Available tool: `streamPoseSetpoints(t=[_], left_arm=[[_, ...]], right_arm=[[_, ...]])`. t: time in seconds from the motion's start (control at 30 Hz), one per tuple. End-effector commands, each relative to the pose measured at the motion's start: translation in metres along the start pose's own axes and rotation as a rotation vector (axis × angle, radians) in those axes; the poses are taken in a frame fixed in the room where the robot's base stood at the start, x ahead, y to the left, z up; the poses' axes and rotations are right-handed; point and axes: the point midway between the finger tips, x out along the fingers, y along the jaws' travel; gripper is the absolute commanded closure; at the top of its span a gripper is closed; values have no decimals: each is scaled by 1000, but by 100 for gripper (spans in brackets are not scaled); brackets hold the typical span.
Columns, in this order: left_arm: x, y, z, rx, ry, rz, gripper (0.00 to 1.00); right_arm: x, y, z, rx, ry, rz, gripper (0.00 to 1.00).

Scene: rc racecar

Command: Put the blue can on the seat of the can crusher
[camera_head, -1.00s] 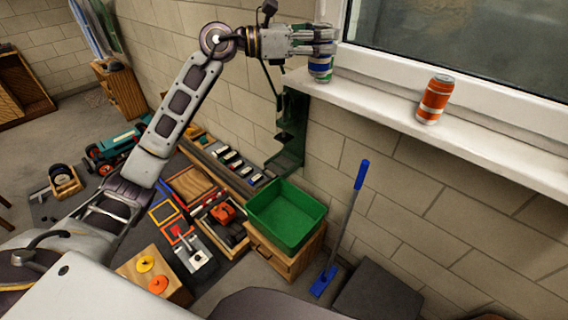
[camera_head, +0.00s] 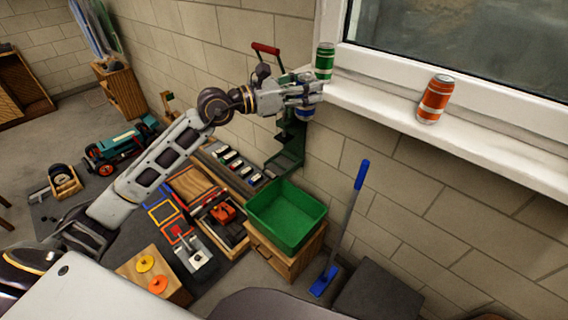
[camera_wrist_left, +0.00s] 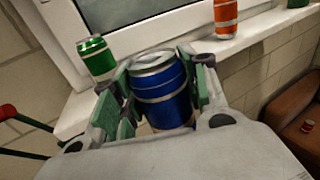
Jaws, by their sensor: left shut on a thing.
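The blue can (camera_wrist_left: 162,92) with silver bands is upright between the fingers of my left gripper (camera_wrist_left: 160,90) in the left wrist view. The dark green can crusher (camera_head: 290,140) is mounted on the brick wall below the gripper. Its red-handled lever (camera_head: 265,48) rises behind my arm. The crusher's seat is hard to make out, partly hidden by the gripper. My right gripper is not in view.
A green can (camera_head: 324,62) and an orange can (camera_head: 435,99) stand on the white sill (camera_head: 390,110). A green bin (camera_head: 287,215) sits on a wooden cabinet below. A blue-handled broom (camera_head: 345,225) leans on the wall.

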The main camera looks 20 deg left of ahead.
Motion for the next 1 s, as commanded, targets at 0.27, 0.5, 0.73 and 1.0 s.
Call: streamPoseSetpoints(t=[0.27,0.5,0.73,1.0], left_arm=[[-10,-3,-31,-2,1,64,67],[-17,-5,-56,-3,0,118,67],[-25,-8,-80,-5,-2,172,67],[-35,-10,-112,-6,-1,242,67]], right_arm=[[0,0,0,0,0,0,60],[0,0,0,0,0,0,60],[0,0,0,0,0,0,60],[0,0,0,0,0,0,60]])
